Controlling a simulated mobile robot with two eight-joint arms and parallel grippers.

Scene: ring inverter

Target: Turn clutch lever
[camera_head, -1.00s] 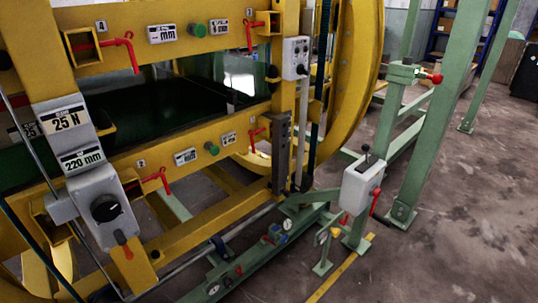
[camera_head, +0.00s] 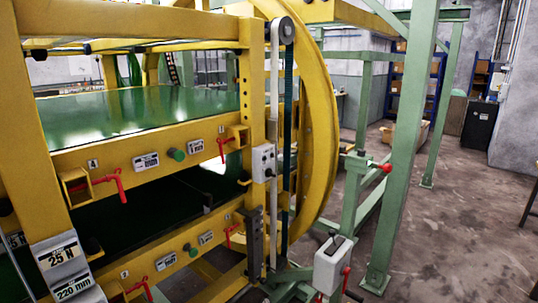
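No lever is legibly marked as the clutch lever, so I cannot tell which one it is. A grey control box (camera_head: 331,265) stands low at centre right, with a red-handled lever (camera_head: 346,280) at its right side. Another red-tipped handle (camera_head: 384,168) sticks out from a green post behind it. On the yellow machine frame (camera_head: 150,140) are red crank levers, one at the upper left (camera_head: 110,184), one at the upper middle (camera_head: 222,149) and one lower down (camera_head: 230,235). Neither of my grippers is in view.
A large yellow ring (camera_head: 328,130) stands beside the frame. A thick green post (camera_head: 402,160) rises at the right. Bare concrete floor (camera_head: 465,220) lies to its right. A black cabinet (camera_head: 480,125) stands at the back right.

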